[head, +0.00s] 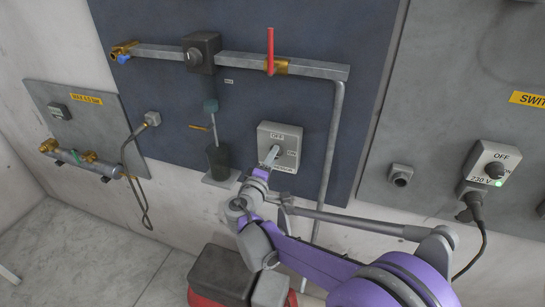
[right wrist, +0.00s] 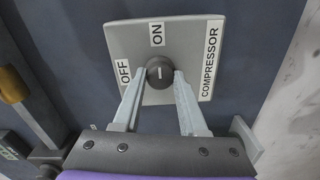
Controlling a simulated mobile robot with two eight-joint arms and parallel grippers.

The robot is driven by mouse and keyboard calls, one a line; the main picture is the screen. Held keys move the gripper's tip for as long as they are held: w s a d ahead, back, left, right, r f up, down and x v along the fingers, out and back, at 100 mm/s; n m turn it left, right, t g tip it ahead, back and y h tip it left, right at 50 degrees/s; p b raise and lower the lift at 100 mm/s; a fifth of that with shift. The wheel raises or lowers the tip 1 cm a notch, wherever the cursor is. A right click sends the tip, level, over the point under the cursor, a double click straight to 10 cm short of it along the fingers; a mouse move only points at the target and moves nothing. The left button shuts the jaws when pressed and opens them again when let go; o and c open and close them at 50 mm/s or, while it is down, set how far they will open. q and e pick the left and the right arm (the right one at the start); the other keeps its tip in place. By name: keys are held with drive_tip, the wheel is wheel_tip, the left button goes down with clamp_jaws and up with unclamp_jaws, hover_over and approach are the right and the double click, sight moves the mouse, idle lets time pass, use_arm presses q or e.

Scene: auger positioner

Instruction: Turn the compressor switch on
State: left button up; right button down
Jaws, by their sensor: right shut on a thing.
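The compressor switch is a grey square plate that shows in the head view (head: 290,136) and in the right wrist view (right wrist: 190,35), with OFF, ON and COMPRESSOR labels. Its round dark knob (right wrist: 160,72) sits in the middle of the plate. A short pale mark on the knob stands upright in the wrist view, roughly in line with the ON label above it. My right gripper (right wrist: 159,74) has one finger on each side of the knob and is shut on it. In the head view my right gripper (head: 270,156) hides the knob. My left gripper is not in view.
A pipe with a red-handled valve (head: 270,52) runs above the switch, and a vertical pipe (head: 333,140) drops close to its right. A 230 V switch box (head: 490,165) with a green light and plugged cable is at right. A red-and-black box (head: 220,278) is below.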

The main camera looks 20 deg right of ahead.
idle(0.5)
drive_tip(key=shift+c, duration=2.2)
unclamp_jaws()
drive_tip(key=b+v, duration=0.1)
drive_tip(key=v, duration=1)
drive_tip(key=shift+w, duration=0.1)
